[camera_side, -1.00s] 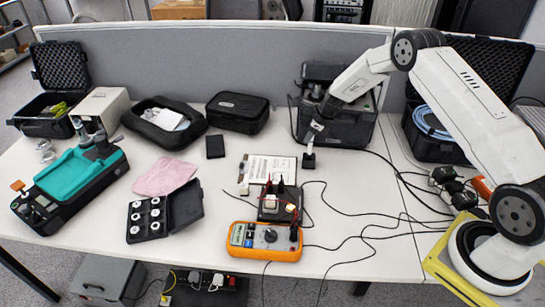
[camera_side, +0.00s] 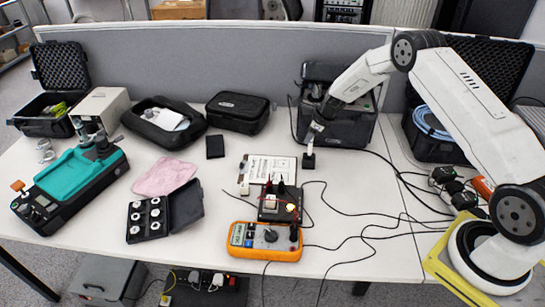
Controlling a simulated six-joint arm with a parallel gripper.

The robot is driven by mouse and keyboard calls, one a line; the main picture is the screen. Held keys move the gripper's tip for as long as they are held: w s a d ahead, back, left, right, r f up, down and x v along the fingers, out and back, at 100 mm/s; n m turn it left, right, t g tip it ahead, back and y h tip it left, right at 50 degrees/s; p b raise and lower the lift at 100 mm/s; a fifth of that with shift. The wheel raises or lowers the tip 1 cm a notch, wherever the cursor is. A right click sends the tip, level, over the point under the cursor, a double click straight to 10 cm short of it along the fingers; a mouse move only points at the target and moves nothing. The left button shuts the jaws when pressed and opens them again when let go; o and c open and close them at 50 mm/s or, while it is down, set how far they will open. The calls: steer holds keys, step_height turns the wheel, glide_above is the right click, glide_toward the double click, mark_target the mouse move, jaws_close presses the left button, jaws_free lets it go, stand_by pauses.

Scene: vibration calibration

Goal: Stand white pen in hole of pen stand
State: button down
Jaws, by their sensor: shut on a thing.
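My gripper (camera_side: 316,129) is at the end of the arm that reaches in from the right, in front of the large black case. It is shut on the white pen (camera_side: 310,145), of which only a short pale length shows below the jaws. The pen stand (camera_side: 308,160) is a small dark block on the white table, directly below the gripper. The pen looks close to upright, its lower end at the top of the stand. The hole is too small to see, so I cannot tell how deep the pen sits in it.
A clipboard (camera_side: 283,166) lies just left of the stand. An orange multimeter (camera_side: 265,240) and a small device with red leads (camera_side: 277,203) are nearer the front. Black cables (camera_side: 365,152) run to the right. A large black case (camera_side: 338,125) stands behind.

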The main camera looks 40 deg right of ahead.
steer(key=shift+f, duration=2.05)
stand_by(1.7)
steer(key=shift+c, duration=0.5)
jaws_free()
steer(key=shift+r, duration=0.25)
steer(key=shift+r, duration=3.75)
steer(key=shift+r, duration=0.1)
